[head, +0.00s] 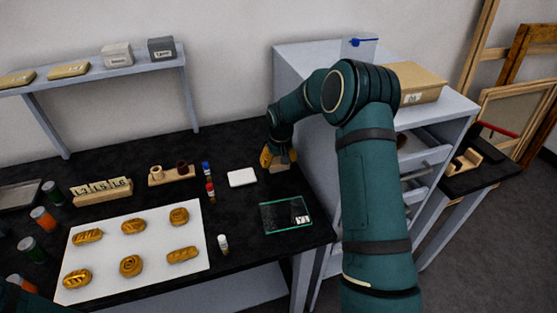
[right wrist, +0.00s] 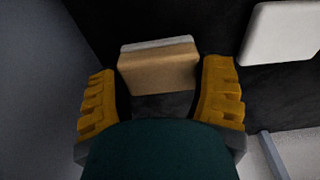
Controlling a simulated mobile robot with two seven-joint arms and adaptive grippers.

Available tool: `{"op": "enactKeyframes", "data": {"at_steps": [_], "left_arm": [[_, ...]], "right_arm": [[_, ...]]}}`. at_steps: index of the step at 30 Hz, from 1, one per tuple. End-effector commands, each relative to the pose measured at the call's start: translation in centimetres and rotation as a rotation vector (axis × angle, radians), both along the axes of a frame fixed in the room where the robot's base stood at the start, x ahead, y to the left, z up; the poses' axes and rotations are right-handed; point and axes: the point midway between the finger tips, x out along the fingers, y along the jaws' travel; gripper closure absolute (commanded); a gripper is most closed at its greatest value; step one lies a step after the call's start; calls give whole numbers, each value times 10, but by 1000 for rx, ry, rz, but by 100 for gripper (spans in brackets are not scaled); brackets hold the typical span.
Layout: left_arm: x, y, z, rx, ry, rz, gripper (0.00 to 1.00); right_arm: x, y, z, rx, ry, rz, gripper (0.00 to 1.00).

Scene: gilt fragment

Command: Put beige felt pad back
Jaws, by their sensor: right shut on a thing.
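The beige felt pad (right wrist: 158,68) is a small block with a tan face and a paler grey strip along its top edge. In the right wrist view it sits between the two yellow fingers of my right gripper (right wrist: 160,82), which is shut on it. In the head view my right gripper (head: 279,158) is low at the back right of the black table, beside the grey cabinet. The pad (head: 280,169) shows just below the fingers there; I cannot tell whether it touches the table. My left gripper is out of view.
A white pad (head: 242,177) lies just left of my right gripper. A glass plate (head: 286,215) lies in front. The grey drawer cabinet (head: 291,68) stands close on the right, with a cardboard box (head: 420,83) on top. Small bottles (head: 210,190) stand further left.

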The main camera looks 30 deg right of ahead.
Motion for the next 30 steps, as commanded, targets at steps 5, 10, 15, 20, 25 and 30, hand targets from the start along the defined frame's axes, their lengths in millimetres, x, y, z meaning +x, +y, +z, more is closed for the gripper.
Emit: {"op": "enactKeyframes", "data": {"at_steps": [5, 10, 15, 20, 25, 30], "left_arm": [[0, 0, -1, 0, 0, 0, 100], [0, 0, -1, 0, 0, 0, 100], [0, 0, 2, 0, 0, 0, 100], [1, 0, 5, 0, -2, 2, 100], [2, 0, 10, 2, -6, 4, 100], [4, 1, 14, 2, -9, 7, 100]], "right_arm": [[0, 0, -2, 0, 0, 0, 2], [0, 0, -1, 0, 1, 0, 2], [0, 0, 3, 0, 0, 0, 2], [-2, 1, 24, -1, -3, 1, 2], [-8, 2, 59, -1, -3, 0, 2], [-13, 3, 91, 0, -2, 0, 2]]}}
